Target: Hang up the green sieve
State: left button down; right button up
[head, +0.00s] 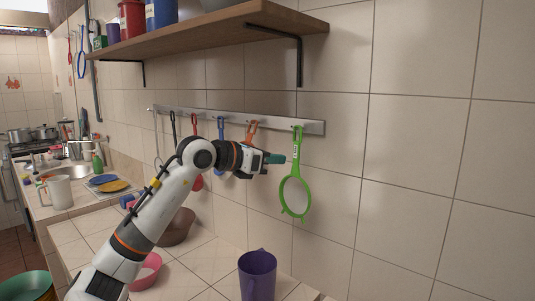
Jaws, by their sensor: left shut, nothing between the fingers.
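The green sieve (296,191) hangs at the right end of the wall rail (312,127), its handle up and its round mesh hanging down against the tiles. My left gripper (285,160) is shut and empty, just left of the sieve's handle. It appears apart from the handle, though the gap is small. My right gripper is not in view.
Several other utensils hang along the rail, including an orange one (252,128) partly behind my left arm. A wooden shelf (200,36) is above. On the counter are a purple cup (257,277), a pink bowl (147,272) and a brown bowl (178,228). The wall to the right is bare.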

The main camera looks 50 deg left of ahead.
aim_at(295, 153)
pick_arm(q)
jog(key=shift+w+a+p, duration=0.2)
jog(key=shift+w+p, duration=1.5)
jog(key=shift+p, duration=0.15)
jog(key=shift+w+a+p, duration=0.2)
jog(key=shift+w+p, duration=1.5)
jog(key=shift+p, duration=0.15)
dwell(0.6)
jog(key=shift+s+d+b, duration=0.1)
jog(key=shift+s+b, duration=1.05)
jog(key=shift+b, duration=0.4)
dwell(2.2)
